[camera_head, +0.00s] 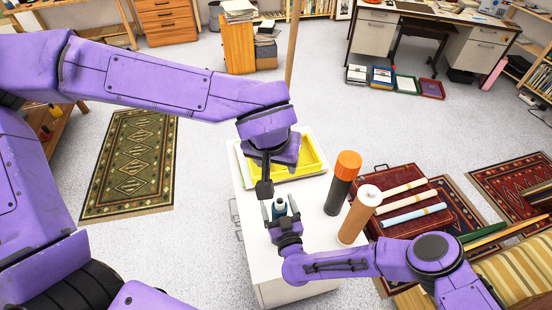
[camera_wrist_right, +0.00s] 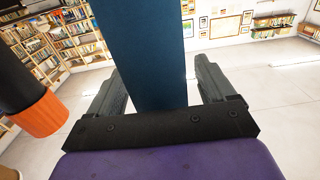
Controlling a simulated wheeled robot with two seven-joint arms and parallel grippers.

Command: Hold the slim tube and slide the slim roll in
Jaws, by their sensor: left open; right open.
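A slim dark blue tube (camera_head: 279,208) with a pale top stands on the white cabinet, under my left gripper. My right gripper (camera_head: 281,214) is open, with a finger on either side of this tube. In the right wrist view the blue tube (camera_wrist_right: 144,55) passes between the open fingers; I cannot tell whether they touch it. My left gripper (camera_head: 264,187) is open above and slightly behind the tube, and I see nothing held in it. Several pale rolls, including a cream one (camera_head: 405,188) and a light blue one (camera_head: 414,215), lie on the dark red case; which is the slim roll is unclear.
A black tube with an orange cap (camera_head: 347,165) and a brown tube (camera_head: 357,218) stand right of my right gripper. A yellow tray (camera_head: 312,160) lies at the back of the white cabinet (camera_head: 314,195). The red case (camera_head: 395,170) is to the right.

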